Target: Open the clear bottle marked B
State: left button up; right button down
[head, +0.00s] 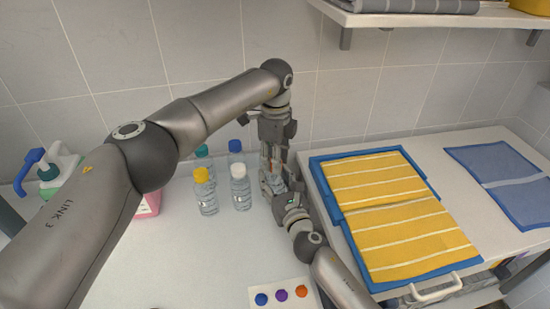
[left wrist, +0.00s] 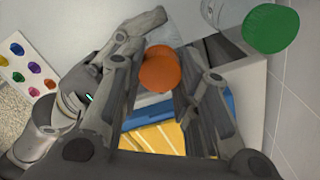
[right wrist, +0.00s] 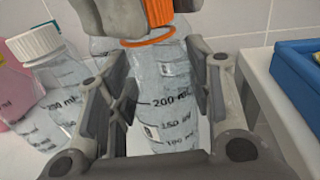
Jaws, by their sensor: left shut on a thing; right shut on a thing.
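The clear bottle (right wrist: 160,95) has graduation marks and a small label whose letter I cannot read. It stands upright, and its orange cap (left wrist: 160,69) shows in the left wrist view. My right gripper (right wrist: 158,72) is shut around the bottle's body. My left gripper (head: 275,160) comes from above, shut on the orange cap. In the head view the bottle (head: 267,181) is largely hidden by both grippers. An orange rim shows below the left fingers in the right wrist view.
Clear bottles with yellow (head: 202,175), white (head: 238,170), blue (head: 235,146) and teal caps stand close left. A green cap (left wrist: 270,30) is near my left gripper. A raised surface with a blue tray (head: 328,188) and yellow towels lies right. A color card (head: 271,287) lies in front.

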pick_arm(q)
jog(key=shift+n, duration=1.1)
jog(key=shift+r, duration=0.15)
jog(key=shift+r, duration=1)
jog(key=shift+r, duration=2)
pick_arm(e)
jog(key=c, duration=0.6)
grip_release()
